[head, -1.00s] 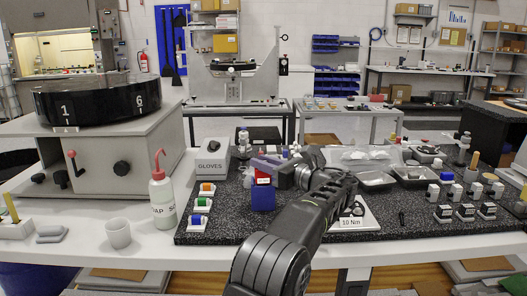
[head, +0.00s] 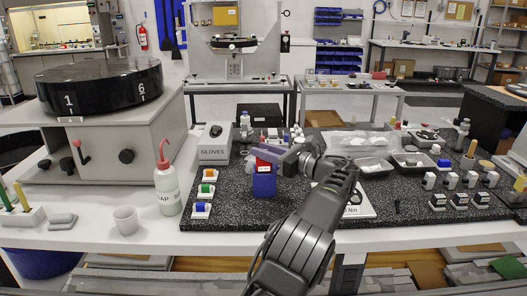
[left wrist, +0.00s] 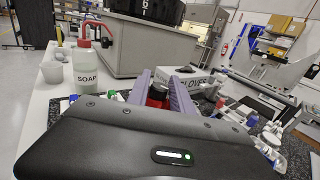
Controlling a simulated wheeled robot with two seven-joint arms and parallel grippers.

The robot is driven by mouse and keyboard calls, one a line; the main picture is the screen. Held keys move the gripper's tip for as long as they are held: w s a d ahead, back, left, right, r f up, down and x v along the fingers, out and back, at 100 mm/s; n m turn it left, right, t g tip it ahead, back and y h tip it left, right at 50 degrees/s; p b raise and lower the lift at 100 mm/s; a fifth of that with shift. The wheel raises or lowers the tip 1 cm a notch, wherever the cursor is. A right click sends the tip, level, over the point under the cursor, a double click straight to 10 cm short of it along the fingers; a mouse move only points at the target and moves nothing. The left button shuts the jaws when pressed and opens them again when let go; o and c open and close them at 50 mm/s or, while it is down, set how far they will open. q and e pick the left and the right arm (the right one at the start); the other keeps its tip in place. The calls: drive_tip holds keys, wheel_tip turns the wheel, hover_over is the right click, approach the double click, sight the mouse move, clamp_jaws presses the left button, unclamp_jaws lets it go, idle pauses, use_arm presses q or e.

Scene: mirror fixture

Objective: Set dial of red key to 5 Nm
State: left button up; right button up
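A red key (head: 263,165) with a small white label stands in a blue holder (head: 264,184) on the dark speckled mat. My left gripper (head: 268,154) reaches in from the right, with its purple fingers at the top of the red key. In the left wrist view, the red key (left wrist: 157,93) shows between the two purple fingers (left wrist: 160,88). I cannot tell whether the fingers press on it or only stand around it. The dial and its setting cannot be read. My right gripper is not in view.
A soap bottle (head: 167,183) and a white cup (head: 126,221) stand left of the mat. A gloves box (head: 214,146) is behind the holder. Green, orange and blue items (head: 205,190) sit close left of it. Trays and small labelled blocks (head: 450,181) fill the right side.

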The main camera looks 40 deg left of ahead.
use_arm(q)
drive_tip(key=o, duration=0.3)
drive_tip(key=d, duration=0.8)
drive_tip(key=shift+w, duration=0.1)
